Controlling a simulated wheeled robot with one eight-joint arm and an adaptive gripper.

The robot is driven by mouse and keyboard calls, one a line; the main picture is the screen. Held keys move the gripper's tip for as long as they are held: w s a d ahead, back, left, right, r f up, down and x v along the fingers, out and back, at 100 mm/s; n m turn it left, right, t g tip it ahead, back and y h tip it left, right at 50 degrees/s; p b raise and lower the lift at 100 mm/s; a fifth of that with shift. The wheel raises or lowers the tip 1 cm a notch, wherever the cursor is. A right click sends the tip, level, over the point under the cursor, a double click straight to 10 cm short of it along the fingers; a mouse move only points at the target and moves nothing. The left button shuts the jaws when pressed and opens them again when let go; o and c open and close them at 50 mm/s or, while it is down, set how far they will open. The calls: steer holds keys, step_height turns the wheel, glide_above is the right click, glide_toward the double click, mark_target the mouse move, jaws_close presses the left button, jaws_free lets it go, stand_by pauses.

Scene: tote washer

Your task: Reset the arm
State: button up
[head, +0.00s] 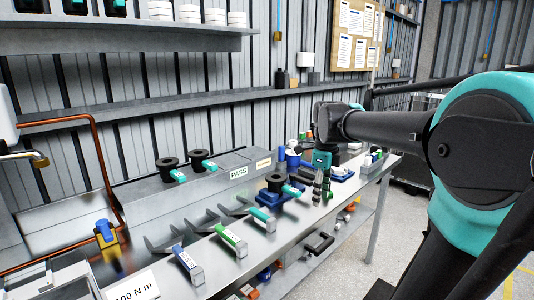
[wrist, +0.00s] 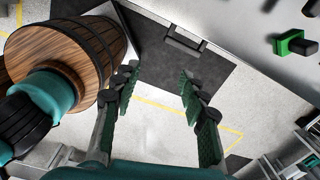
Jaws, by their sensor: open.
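My arm reaches in from the right of the head view, over the right part of the metal workbench (head: 225,270). My gripper (head: 322,190) hangs at its end with the fingers pointing down, above or in front of the bench; the exact gap to the bench top cannot be told. In the wrist view my gripper (wrist: 160,80) is open, its two green-padded fingers apart and nothing between them. Grey floor and a dark mat (wrist: 185,65) show beyond the fingers.
Black round parts with teal ends (head: 275,184) and blue, green and teal-handled tools (head: 232,240) stand along the bench. A PASS sign (head: 238,172) is behind them. In the wrist view a wooden barrel (wrist: 75,40) is at upper left. Floor right of the bench looks clear.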

steer(key=s+d+f+n+t, duration=0.1)
steer(key=s+f+n+t, duration=0.1)
steer(key=s+f+n, duration=0.4)
steer(key=s+d+f+n+t, duration=0.1)
steer(key=s+f+n, duration=0.6)
steer(key=f+n, duration=0.9)
steer(key=n, duration=0.2)
steer(key=shift+s+d+f+n+t, duration=0.15)
steer(key=shift+d+f+n+t, duration=0.15)
steer(key=shift+t, duration=0.1)
